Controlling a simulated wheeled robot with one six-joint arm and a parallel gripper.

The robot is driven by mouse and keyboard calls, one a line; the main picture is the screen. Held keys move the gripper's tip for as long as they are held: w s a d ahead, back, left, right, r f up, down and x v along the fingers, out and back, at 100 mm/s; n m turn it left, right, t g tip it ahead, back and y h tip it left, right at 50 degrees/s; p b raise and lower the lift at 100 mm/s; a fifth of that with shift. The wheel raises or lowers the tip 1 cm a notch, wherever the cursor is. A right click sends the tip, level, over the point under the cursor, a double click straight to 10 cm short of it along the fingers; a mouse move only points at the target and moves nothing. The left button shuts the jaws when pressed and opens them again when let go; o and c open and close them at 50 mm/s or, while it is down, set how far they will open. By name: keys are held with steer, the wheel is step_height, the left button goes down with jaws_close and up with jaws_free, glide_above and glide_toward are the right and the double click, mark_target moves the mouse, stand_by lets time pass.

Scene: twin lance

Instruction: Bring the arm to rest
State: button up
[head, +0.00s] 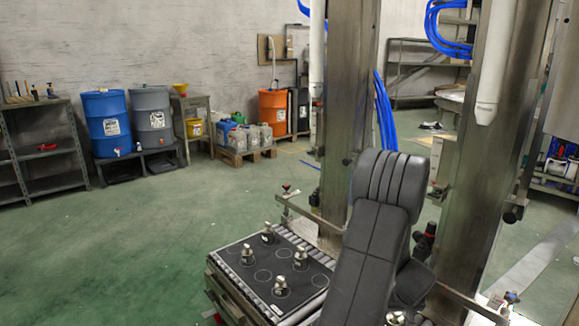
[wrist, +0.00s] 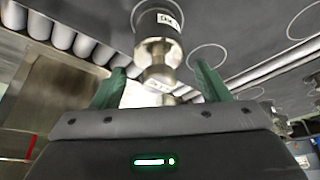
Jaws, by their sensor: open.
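My gripper (wrist: 160,76) is open in the wrist view, with its two green fingers apart.
A black board (head: 262,275) with printed circles lies on a roller conveyor (head: 283,233). Several metal pieces (head: 281,287) stand on it. Steel posts (head: 347,110) with white lances (head: 489,75) rise close by. Open green floor (head: 150,235) lies to the left.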

steer(key=shift+r, duration=0.6)
